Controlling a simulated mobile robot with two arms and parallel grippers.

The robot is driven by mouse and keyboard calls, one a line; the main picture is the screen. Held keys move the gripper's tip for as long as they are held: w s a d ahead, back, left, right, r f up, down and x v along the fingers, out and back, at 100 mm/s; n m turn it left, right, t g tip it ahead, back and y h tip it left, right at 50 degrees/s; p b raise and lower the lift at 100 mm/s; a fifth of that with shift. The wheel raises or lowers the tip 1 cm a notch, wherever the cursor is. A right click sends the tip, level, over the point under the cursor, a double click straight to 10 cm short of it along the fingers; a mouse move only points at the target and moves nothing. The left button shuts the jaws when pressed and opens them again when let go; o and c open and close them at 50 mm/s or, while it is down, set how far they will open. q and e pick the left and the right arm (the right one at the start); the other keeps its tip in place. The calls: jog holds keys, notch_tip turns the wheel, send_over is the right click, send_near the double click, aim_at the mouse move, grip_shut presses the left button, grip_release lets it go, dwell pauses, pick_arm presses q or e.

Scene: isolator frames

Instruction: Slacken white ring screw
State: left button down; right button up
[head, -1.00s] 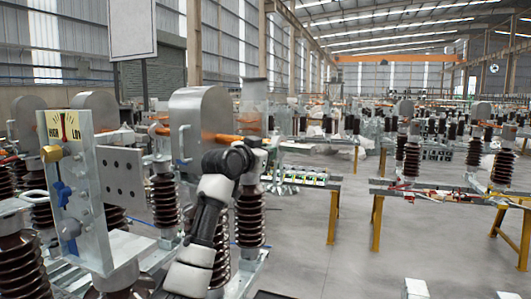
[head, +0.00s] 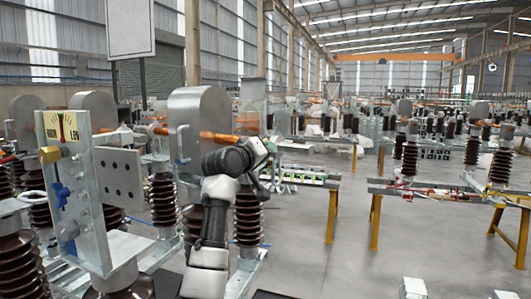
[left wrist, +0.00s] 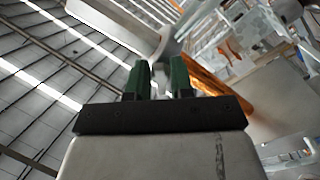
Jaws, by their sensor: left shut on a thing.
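A pale ring-shaped piece (head: 34,195) shows at the left edge of the head view, beside the HIGH/LOW gauge plate. A white loop handle (head: 183,144) sits on the rounded metal housing (head: 205,108). I cannot tell which, if either, is the white ring screw. My left gripper (head: 272,150) is right of the housing, away from both; its fingers are too small to read there. In the left wrist view my left gripper (left wrist: 160,80) shows two green fingers a little apart. What lies between them is not clear. My right gripper is out of view.
The gauge frame (head: 77,205) has a blue fitting and a brass-coloured knob. Brown ribbed insulators (head: 248,218) stand around my left arm. An orange bar (left wrist: 207,80) is just right of the fingers. Open floor (head: 320,250) lies to the right.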

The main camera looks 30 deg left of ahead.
pick_arm(q)
jog(key=shift+d+n, duration=0.1)
jog(key=shift+n, duration=2)
jog(key=c, duration=1.1)
grip_release()
jog(key=shift+o, duration=0.2)
jog(key=s+b, duration=0.6)
jog(key=s, duration=0.4)
jog(key=shift+s+a, duration=0.2)
jog(key=shift+s, duration=0.2)
